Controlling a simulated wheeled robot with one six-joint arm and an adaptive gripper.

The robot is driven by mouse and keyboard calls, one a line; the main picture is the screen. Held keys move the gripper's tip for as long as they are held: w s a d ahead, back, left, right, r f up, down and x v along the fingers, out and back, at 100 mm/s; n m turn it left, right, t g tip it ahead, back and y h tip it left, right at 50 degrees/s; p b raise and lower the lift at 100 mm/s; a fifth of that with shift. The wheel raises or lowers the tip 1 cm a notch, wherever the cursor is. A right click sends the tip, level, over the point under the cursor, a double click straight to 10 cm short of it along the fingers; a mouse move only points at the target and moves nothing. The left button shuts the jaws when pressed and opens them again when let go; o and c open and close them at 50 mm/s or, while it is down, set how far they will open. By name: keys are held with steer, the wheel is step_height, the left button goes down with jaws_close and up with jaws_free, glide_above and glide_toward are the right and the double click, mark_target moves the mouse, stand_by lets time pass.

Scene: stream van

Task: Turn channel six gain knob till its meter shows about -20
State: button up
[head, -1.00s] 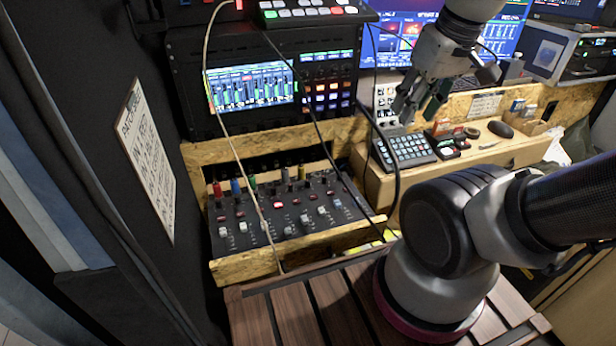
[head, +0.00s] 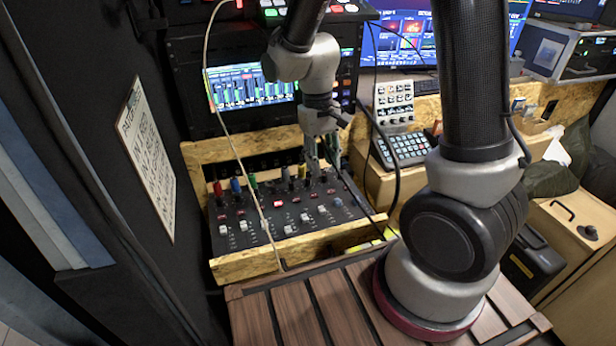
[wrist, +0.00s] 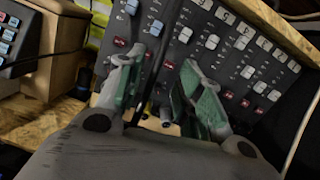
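The black mixing console (head: 265,222) sits in a wooden frame, with a row of coloured knobs along its back and faders in front. My gripper (head: 323,164) points down over the right part of the knob row. The meter screen (head: 235,92) shows several bars; numbers are unreadable.
A pale cable (head: 232,150) and black cables hang across the console. A button keypad (head: 407,148) stands on the wooden shelf to the right. A wooden rail (head: 300,248) edges the console's front. My arm covers part of the screen's right side.

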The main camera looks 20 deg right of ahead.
steer(key=m+t, duration=0.1)
steer(key=m, duration=0.1)
glide_above(308, 179)
steer(key=shift+f+y, duration=0.3)
steer(key=shift+f, duration=0.45)
step_height(308, 179, down, 7)
steer(key=shift+f, duration=0.2)
steer(key=shift+c, duration=0.2)
jaws_close()
